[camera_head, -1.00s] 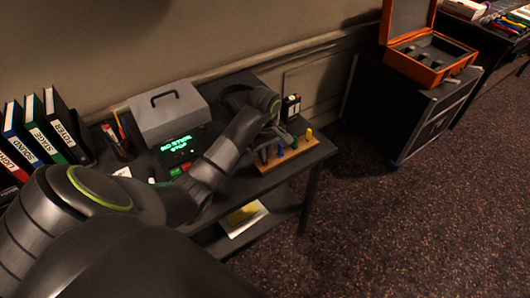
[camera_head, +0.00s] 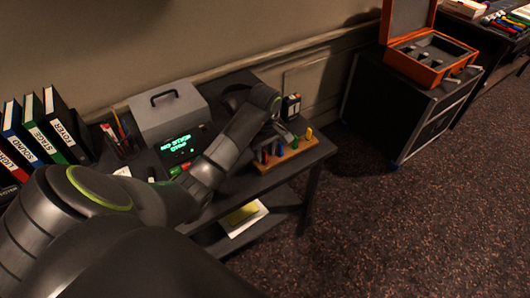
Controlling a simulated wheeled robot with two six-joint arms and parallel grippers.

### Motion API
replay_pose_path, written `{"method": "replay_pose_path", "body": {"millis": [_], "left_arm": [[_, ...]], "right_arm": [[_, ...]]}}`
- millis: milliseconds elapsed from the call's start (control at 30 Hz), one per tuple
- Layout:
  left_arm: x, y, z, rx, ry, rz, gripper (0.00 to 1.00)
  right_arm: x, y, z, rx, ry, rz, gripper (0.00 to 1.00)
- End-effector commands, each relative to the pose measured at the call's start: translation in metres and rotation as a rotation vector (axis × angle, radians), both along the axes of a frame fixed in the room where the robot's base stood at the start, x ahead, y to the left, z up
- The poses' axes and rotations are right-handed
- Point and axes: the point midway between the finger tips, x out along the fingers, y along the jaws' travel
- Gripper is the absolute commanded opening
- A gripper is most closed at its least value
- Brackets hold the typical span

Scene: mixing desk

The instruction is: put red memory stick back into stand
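The wooden stand (camera_head: 292,157) is at the right end of the dark desk. Small coloured sticks stand in it: a blue one (camera_head: 283,149), a green one (camera_head: 295,143) and one at the right end (camera_head: 309,134). A small reddish shape, likely the red memory stick (camera_head: 266,155), shows at the stand's left end; how it is seated is too small to tell. My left gripper (camera_head: 283,133) is just behind and above the stand, pointing right. Its fingers are small and partly hidden by my arm. My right gripper is out of view.
A grey box with a handle (camera_head: 170,112) and green lit display stands behind my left arm. Binders (camera_head: 45,130) and a pen holder (camera_head: 117,139) are at left. A small dark-and-white item (camera_head: 291,106) stands behind the gripper. An open orange case (camera_head: 428,62) sits on a black cabinet.

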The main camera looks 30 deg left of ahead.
Motion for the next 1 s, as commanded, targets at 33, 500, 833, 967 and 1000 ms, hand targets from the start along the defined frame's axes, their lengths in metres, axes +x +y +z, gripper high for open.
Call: {"method": "replay_pose_path", "body": {"millis": [33, 500, 833, 967, 1000], "left_arm": [[0.001, 0.0, 0.008, 0.001, -0.004, -0.001, 0.32], [0.0, 0.0, 0.07, 0.001, -0.001, 0.0, 0.32], [0.0, 0.0, 0.109, 0.001, -0.001, 0.0, 0.32], [0.0, 0.0, 0.125, 0.001, -0.001, 0.0, 0.32], [0.0, 0.0, 0.129, 0.001, -0.001, 0.0, 0.32]], "right_arm": [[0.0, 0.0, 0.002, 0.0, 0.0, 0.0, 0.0], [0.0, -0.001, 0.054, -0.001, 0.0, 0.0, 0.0], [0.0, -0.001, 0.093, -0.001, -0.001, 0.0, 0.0], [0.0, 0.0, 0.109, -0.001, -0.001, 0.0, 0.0], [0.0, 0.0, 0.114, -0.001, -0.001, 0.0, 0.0]]}}
